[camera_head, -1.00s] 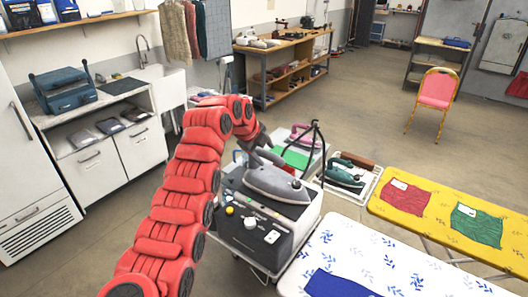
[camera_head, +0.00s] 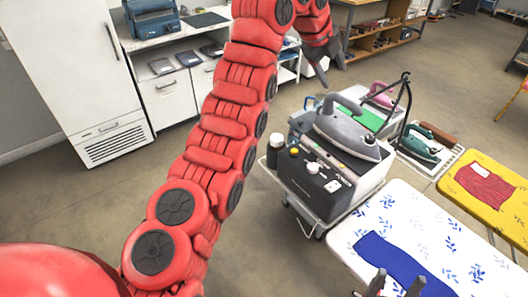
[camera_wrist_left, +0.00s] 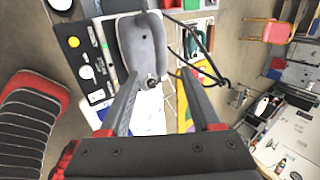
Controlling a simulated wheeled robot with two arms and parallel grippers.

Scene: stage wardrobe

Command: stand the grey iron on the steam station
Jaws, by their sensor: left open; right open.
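The grey iron (camera_head: 347,132) sits on top of the steam station (camera_head: 318,178), a box with a dark front, knobs and a light side. It lies along the top, tip toward the right, handle up. My left gripper (camera_head: 332,69) is open and empty, above and behind the iron, apart from it. In the left wrist view the iron (camera_wrist_left: 143,48) shows beyond the open fingers (camera_wrist_left: 162,73). My right gripper (camera_head: 397,286) is open and empty at the bottom edge, over the white ironing board.
The white ironing board (camera_head: 440,240) with a blue cloth (camera_head: 395,262) stands at the front right. A thin black stand (camera_head: 402,105) rises beside the station. A green iron (camera_head: 420,147) and a pink iron (camera_head: 378,95) lie behind. Floor is free left of the cart.

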